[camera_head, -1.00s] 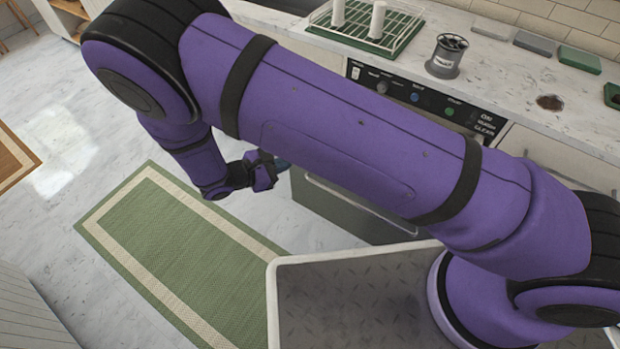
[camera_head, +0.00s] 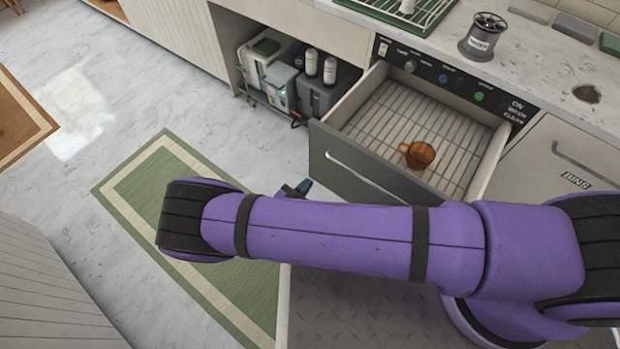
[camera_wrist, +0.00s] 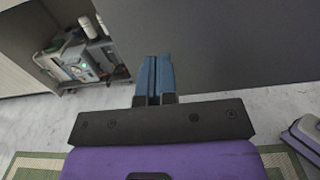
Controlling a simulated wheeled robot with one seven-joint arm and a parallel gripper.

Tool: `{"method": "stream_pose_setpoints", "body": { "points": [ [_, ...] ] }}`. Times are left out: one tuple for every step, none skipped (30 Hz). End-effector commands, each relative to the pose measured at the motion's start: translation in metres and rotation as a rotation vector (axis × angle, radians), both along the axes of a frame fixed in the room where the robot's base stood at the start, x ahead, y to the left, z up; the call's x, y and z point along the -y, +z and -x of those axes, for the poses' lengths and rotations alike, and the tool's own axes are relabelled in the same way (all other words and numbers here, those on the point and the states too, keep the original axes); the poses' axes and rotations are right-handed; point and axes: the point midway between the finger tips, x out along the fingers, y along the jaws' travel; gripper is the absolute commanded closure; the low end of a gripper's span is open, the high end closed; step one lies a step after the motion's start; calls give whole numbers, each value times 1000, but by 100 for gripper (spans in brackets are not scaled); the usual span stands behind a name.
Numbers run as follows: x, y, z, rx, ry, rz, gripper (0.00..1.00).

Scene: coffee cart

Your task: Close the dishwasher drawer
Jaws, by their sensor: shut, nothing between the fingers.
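The dishwasher drawer (camera_head: 346,177) is pulled out from under the counter, its grey front facing my arm. Inside its wire rack sits an orange-brown cup (camera_head: 417,155). A long handle runs along the drawer front. My gripper (camera_head: 304,186) is mostly hidden behind my purple arm in the head view; only a blue tip shows, just in front of the lower left part of the drawer front. In the wrist view my gripper (camera_wrist: 154,62) has its blue fingers together and empty, pointing at the plain dark grey drawer front (camera_wrist: 220,45). I cannot tell whether they touch it.
An open bay with bottles and boxes (camera_head: 285,80) lies left of the drawer. A control panel (camera_head: 440,73) runs above it. A BINS cabinet (camera_head: 550,165) stands right. A green mat (camera_head: 150,185) covers the floor; open floor lies left.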

Motion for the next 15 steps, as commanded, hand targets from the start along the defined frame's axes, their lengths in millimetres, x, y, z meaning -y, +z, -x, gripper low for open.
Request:
{"method": "stream_pose_setpoints", "body": {
  "points": [
    [6, 0, -7, 2, -2, 3, 100],
    [9, 0, -11, 2, -3, 3, 100],
    [14, 0, -17, 1, -3, 2, 100],
    [17, 0, -22, 1, -3, 2, 100],
    [21, 0, -27, 1, -3, 3, 100],
    [25, 0, -33, 0, -3, 3, 100],
    [28, 0, -37, 0, -3, 2, 100],
    [31, 0, -42, 0, -3, 1, 100],
    [36, 1, -48, 1, -4, 2, 100],
    [39, 0, -53, 2, -3, 1, 100],
    [42, 0, -57, 1, -3, 1, 100],
    [46, 0, -62, 1, -3, 1, 100],
    [49, 0, -66, 2, -3, 1, 100],
    [52, 0, -70, 2, -3, 1, 100],
    [56, 0, -75, 1, -3, 1, 100]
  ]
}}
